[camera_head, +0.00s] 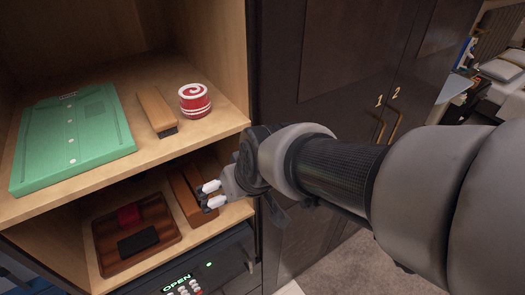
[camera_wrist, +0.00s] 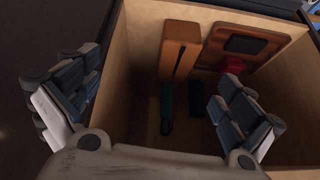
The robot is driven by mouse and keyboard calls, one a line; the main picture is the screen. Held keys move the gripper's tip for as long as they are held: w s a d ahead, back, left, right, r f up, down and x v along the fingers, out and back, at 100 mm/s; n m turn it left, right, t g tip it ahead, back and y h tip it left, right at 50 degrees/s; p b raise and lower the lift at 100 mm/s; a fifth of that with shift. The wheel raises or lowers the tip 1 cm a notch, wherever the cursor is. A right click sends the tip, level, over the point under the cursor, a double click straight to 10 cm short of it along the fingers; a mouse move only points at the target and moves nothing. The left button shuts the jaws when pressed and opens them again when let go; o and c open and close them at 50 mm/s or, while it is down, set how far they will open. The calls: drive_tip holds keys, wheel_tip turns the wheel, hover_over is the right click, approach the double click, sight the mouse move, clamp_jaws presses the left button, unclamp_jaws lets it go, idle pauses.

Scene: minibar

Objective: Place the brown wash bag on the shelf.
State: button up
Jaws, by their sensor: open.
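A long brown block-like item, which looks like the wash bag (camera_head: 184,197), lies in the lower compartment of the wooden cabinet. It also shows at the top middle of the wrist view (camera_wrist: 180,45). My gripper (camera_head: 213,194) is at the right side of this compartment's opening, just right of the item in the head view. In the wrist view my gripper (camera_wrist: 152,112) has its two fingers spread wide with nothing between them. The upper shelf (camera_head: 165,150) is just above the compartment. The item's far end is partly hidden under the shelf in the head view.
A brown tray (camera_head: 107,263) with a red item and a black item stands left of the bag. On the upper shelf lie a green folder-like item (camera_head: 72,138), a wooden brush (camera_head: 157,110) and a red-and-white round tin (camera_head: 194,100). A safe (camera_head: 215,274) sits below.

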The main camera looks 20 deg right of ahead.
drive_tip(key=s+d+r+m+h, duration=0.1)
drive_tip(key=s+d, duration=0.2)
drive_tip(key=s, duration=0.4)
drive_tip(key=s+d+r+g, duration=0.1)
drive_tip(key=s+d+r, duration=0.1)
drive_tip(key=s+d, duration=0.2)
drive_tip(key=s, duration=0.3)
drive_tip(key=shift+d+m+h, duration=0.15)
drive_tip(key=shift+m+h, duration=0.25)
drive_tip(key=shift+r, duration=0.1)
